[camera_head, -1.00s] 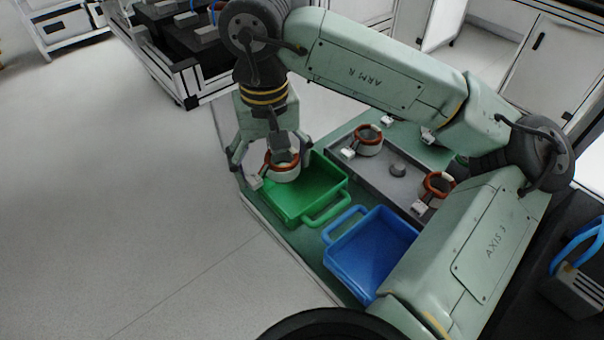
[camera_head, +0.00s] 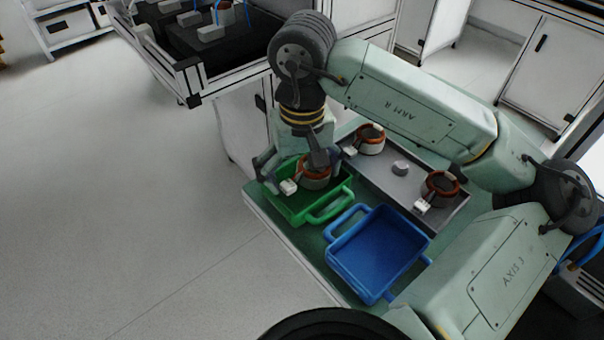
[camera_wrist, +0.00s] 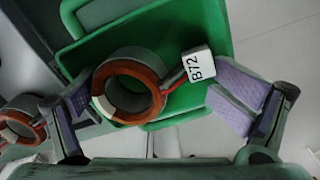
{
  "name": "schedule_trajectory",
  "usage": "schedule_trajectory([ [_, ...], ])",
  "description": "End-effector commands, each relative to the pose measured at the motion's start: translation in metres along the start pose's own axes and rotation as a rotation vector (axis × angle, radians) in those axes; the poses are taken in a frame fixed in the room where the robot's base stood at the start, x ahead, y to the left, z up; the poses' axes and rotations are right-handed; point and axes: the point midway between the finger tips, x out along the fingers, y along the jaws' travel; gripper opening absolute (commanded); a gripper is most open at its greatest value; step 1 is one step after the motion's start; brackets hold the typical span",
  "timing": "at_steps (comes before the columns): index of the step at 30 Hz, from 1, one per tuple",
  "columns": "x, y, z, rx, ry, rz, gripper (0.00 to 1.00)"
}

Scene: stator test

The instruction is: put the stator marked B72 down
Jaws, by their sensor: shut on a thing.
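The stator marked B72 (camera_head: 313,174) is a ring with orange-brown windings and a white connector block; its B72 label reads clearly in the wrist view (camera_wrist: 201,66). My gripper (camera_head: 298,163) is shut on this stator, with a purple-padded finger on either side in the wrist view (camera_wrist: 155,103). In both views the stator overlaps the green tray (camera_head: 330,208). I cannot tell whether its underside touches the tray floor. The green tray also shows behind the stator in the wrist view (camera_wrist: 190,28).
A blue tray (camera_head: 375,255) stands right beside the green one. Behind them a grey tray (camera_head: 385,178) holds two other stators (camera_head: 369,139) (camera_head: 441,188) and a small grey block (camera_head: 400,168). A frame bench (camera_head: 250,60) stands at the back. Open floor lies to the left.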

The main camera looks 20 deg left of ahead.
Motion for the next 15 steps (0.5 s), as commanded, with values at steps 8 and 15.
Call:
schedule_trajectory([
  [8,0.0140,0.0043,0.0022,0.002,-0.013,0.017,0.36],
  [15,0.0188,0.0040,0.0025,0.001,-0.012,0.017,0.36],
])
